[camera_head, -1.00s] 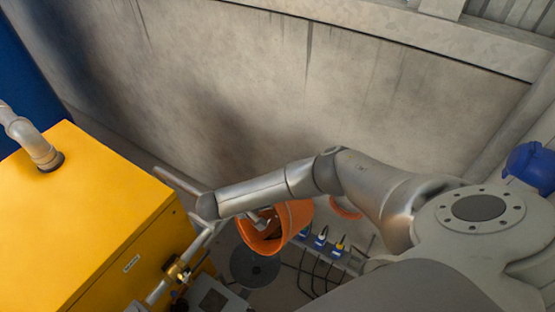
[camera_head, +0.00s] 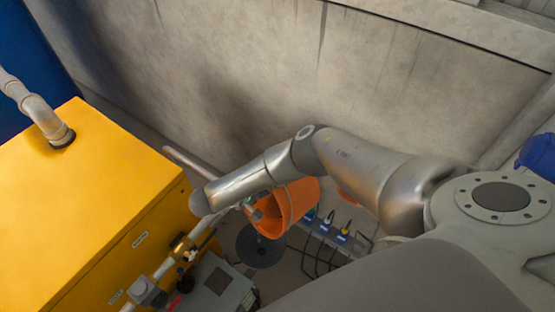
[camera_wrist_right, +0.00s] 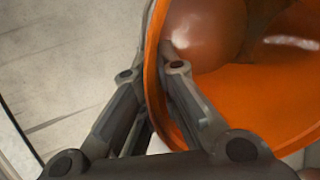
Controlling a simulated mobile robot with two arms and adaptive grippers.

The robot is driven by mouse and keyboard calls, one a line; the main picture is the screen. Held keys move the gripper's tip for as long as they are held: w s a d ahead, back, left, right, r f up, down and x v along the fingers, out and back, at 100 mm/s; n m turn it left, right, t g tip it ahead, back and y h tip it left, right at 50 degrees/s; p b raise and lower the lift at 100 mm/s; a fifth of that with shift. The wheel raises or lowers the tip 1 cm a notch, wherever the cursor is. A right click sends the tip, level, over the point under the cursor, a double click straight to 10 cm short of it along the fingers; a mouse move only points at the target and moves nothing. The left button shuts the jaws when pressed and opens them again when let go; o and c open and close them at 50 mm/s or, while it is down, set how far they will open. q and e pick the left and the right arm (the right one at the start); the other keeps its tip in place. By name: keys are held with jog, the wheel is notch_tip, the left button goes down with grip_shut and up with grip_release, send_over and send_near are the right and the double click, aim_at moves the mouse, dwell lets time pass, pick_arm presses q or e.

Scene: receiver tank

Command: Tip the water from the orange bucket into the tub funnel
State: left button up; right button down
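The orange bucket (camera_head: 303,196) hangs tilted under my right arm in the head view, its mouth facing the lower left. My right gripper (camera_wrist_right: 163,66) is shut on the bucket's rim, one finger inside and one outside. In the right wrist view the bucket's orange inner wall (camera_wrist_right: 265,95) fills the right side, with a pale glint inside; I cannot tell how much water it holds. A dark round disc (camera_head: 258,250) lies below the bucket's mouth; I cannot tell whether this is the tub funnel. My left gripper is out of view.
A large yellow cabinet (camera_head: 90,200) with a grey pipe (camera_head: 40,115) stands on the left. Metal piping with a brass valve (camera_head: 184,246) runs close to the bucket. Coloured plugs with cables (camera_head: 343,233) lie right of it. A concrete wall (camera_head: 240,75) stands behind.

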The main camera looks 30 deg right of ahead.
jog(key=shift+w+a+r+h, duration=0.15)
jog(key=shift+a+r+h, duration=0.25)
jog(key=shift+a+r, duration=0.05)
jog(key=shift+a, duration=0.3)
jog(key=shift+s+a+r+h, duration=0.2)
jog(key=shift+a+r+h, duration=0.15)
jog(key=shift+a+h, duration=0.3)
jog(key=shift+a+r+h, duration=0.1)
jog(key=shift+a+h, duration=0.15)
jog(key=shift+a, duration=0.1)
dwell(0.6)
